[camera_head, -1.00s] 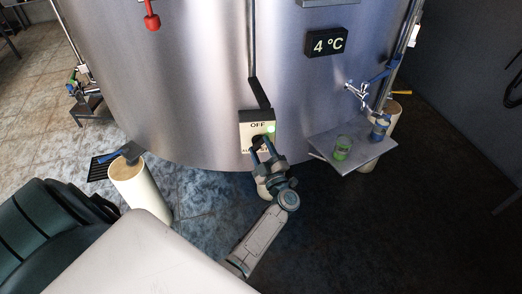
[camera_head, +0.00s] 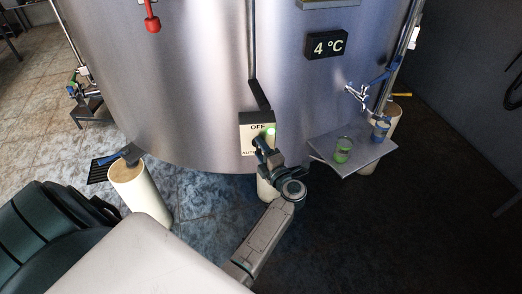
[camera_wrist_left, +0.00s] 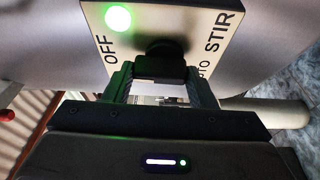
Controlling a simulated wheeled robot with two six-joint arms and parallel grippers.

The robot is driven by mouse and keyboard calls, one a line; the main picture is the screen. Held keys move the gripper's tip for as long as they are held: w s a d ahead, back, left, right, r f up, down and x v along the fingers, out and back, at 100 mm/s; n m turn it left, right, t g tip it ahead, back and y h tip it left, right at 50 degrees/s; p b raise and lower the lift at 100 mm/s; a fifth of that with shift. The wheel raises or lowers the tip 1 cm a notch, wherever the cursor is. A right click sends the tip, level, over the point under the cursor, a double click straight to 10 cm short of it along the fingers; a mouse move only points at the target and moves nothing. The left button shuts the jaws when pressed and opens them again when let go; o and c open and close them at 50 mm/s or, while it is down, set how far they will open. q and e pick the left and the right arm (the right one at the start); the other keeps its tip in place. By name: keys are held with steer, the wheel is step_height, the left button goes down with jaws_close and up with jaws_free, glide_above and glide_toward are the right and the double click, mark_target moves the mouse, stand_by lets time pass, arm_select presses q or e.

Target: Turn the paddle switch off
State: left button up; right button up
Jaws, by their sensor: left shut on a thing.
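The switch panel (camera_head: 248,134) is a pale plate low on the steel tank, with a lit green lamp (camera_head: 271,131) and the word OFF at its top. In the left wrist view the panel (camera_wrist_left: 178,14) shows OFF and STIR, with AUTO partly hidden. The black paddle switch (camera_wrist_left: 163,62) stands out from it. My left gripper (camera_head: 263,150) is at the panel, and in the wrist view its fingers (camera_wrist_left: 161,84) are shut on the paddle from both sides. The gripper hides much of the panel's lower part in the head view. My right gripper is not in view.
A shelf (camera_head: 372,150) at the right bears a green-filled glass (camera_head: 343,150) below a tap (camera_head: 362,96). A 4 °C display (camera_head: 327,44) and a red-handled part (camera_head: 152,22) are higher on the tank. A cream tank leg (camera_head: 138,192) stands at the left.

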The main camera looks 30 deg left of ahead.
arm_select(q)
steer(key=shift+f, duration=0.1)
stand_by(0.4)
steer(key=o, duration=1)
